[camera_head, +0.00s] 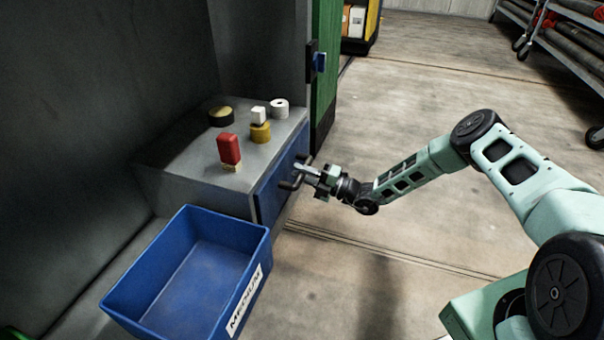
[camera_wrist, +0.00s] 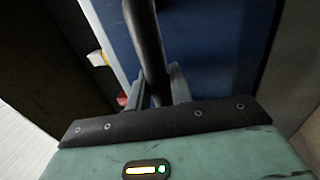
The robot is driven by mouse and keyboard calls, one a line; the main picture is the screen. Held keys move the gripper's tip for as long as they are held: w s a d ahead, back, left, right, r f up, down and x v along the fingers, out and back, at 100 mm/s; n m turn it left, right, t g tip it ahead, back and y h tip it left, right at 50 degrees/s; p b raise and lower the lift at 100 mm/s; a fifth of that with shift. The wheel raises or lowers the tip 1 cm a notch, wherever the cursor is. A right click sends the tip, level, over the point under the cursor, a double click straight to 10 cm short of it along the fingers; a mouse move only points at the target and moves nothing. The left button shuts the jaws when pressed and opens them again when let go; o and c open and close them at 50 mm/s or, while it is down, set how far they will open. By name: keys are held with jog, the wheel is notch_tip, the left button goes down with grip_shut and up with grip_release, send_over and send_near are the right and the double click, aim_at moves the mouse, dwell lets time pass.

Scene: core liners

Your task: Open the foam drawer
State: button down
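The drawer has a blue front (camera_head: 275,192) set in a grey cabinet. Its front sits about flush with the cabinet, so the drawer looks closed. A dark bar handle (camera_head: 290,184) stands out from the front. My gripper (camera_head: 306,174) is at this handle. In the wrist view, the dark handle bar (camera_wrist: 148,40) runs between the two fingers of my gripper (camera_wrist: 158,88), with the blue front (camera_wrist: 215,45) behind. The fingers lie close against both sides of the bar. No label naming foam is readable on the drawer.
The grey cabinet top (camera_head: 190,160) carries a red block (camera_head: 229,149), a white roll (camera_head: 279,108) and several small items. A blue bin (camera_head: 190,270) labelled MEDIUM stands in front, left of the drawer. A green door (camera_head: 325,80) stands behind. The floor (camera_head: 400,240) right of the drawer is clear.

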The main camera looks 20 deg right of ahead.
jog(key=r+p+v, duration=0.2)
jog(key=p+v, duration=0.1)
jog(key=v, duration=0.9)
jog(key=s+r+p+v, duration=0.1)
jog(key=r+p+v, duration=0.1)
jog(key=v, duration=1.1)
jog(key=shift+d+r+p, duration=0.35)
jog(key=shift+p, duration=0.25)
jog(key=c, duration=1.3)
grip_release()
jog(key=p+v, duration=0.3)
jog(key=v, duration=1.4)
jog(key=shift+d+f, duration=0.1)
jog(key=shift+d, duration=0.05)
